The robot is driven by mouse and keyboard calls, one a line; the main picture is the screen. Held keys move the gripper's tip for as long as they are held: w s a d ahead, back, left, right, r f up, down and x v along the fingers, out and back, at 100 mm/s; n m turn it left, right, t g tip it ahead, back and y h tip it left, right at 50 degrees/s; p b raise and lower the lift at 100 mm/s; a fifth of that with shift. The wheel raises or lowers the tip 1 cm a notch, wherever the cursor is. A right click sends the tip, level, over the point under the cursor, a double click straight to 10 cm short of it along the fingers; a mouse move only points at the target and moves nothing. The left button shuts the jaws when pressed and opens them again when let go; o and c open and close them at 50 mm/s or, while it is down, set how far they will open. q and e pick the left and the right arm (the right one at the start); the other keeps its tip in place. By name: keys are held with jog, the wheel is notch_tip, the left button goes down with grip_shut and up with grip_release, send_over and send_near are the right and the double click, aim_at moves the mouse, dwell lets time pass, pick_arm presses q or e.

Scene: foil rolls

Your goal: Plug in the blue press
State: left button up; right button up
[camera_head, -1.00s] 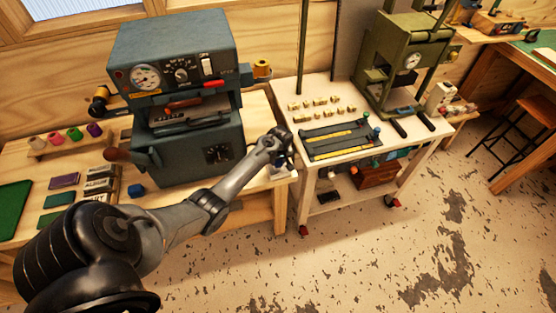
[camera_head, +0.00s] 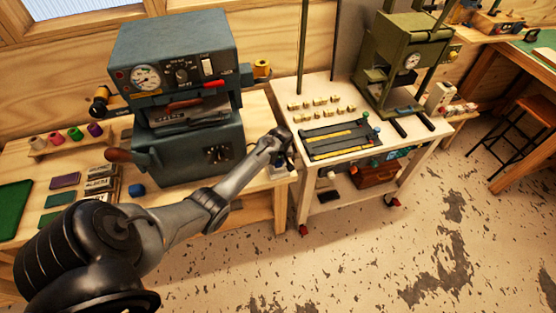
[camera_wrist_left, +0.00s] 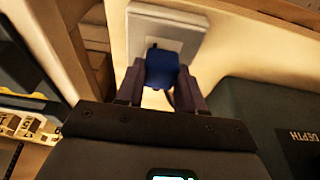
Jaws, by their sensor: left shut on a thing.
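The blue press (camera_head: 172,95) is a blue-grey machine with a gauge and knobs, standing on the wooden bench at the left in the head view. My left gripper (camera_wrist_left: 160,82) is shut on a blue plug (camera_wrist_left: 161,68), with a finger on each side of it. The plug is right in front of a white socket plate (camera_wrist_left: 172,25) and overlaps its lower part. I cannot tell whether its pins are in the socket. In the head view my left arm reaches past the press's front to the bench's right end, where the gripper is mostly hidden. My right gripper is out of view.
A white cart (camera_head: 322,120) with brass type and rules stands right of the bench. A green press (camera_head: 400,65) is on it. Open floor (camera_head: 400,255) lies in front.

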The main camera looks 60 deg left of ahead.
pick_arm(q)
jog(key=shift+f, duration=0.45)
jog(key=o, duration=1.2)
jog(key=shift+o, duration=0.2)
jog(key=shift+r, duration=0.1)
jog(key=p+v, duration=0.2)
jog(key=v, duration=0.8)
jog(key=shift+d+r, duration=0.2)
jog(key=shift+r, duration=0.1)
